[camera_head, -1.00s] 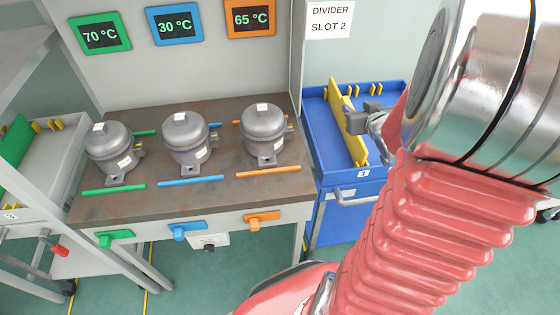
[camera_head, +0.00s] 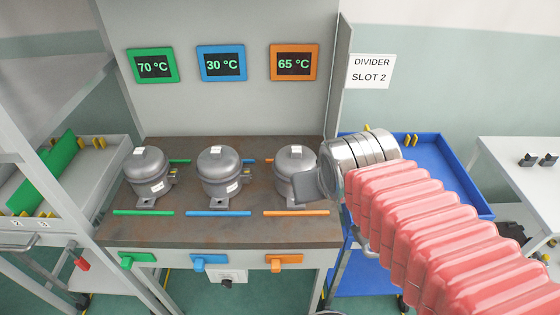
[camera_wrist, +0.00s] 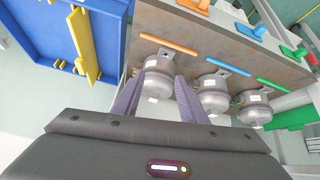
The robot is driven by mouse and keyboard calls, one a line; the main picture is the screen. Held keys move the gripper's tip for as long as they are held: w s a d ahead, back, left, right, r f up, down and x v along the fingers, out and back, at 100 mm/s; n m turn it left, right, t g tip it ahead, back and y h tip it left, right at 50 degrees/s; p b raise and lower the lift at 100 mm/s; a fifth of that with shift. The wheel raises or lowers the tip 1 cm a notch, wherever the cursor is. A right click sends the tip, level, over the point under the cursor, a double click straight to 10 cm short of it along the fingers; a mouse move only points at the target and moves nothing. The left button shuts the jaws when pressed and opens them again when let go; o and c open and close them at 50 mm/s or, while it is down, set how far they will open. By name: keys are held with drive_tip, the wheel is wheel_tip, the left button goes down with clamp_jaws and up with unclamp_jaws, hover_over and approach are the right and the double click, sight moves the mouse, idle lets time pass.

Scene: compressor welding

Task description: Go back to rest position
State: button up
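My gripper (camera_wrist: 158,77) is open and empty in the wrist view, its two dark fingers spread apart. The rightmost grey compressor shows beyond and between the fingers. In the head view my gripper (camera_head: 306,190) is at the end of my raised arm and overlaps the right side of that compressor (camera_head: 292,172); I cannot tell the exact gap. The blue cart tray (camera_head: 452,165) is partly hidden behind my arm. The yellow divider (camera_wrist: 82,40) stands in the blue tray in the wrist view; my arm hides it in the head view.
Two more compressors (camera_head: 149,172) (camera_head: 218,172) stand on the brown bench (camera_head: 190,230). Temperature panels read 70, 30 and 65 °C. A sign (camera_head: 371,72) says DIVIDER SLOT 2. A left cart holds a green divider (camera_head: 48,172). A white table (camera_head: 520,160) stands at right.

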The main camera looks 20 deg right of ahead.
drive_tip(key=s+a+n+g+y, duration=0.1)
drive_tip(key=s+a, duration=0.3)
drive_tip(key=a, duration=0.1)
drive_tip(key=shift+s+r, duration=0.15)
drive_tip(key=shift+s, duration=0.1)
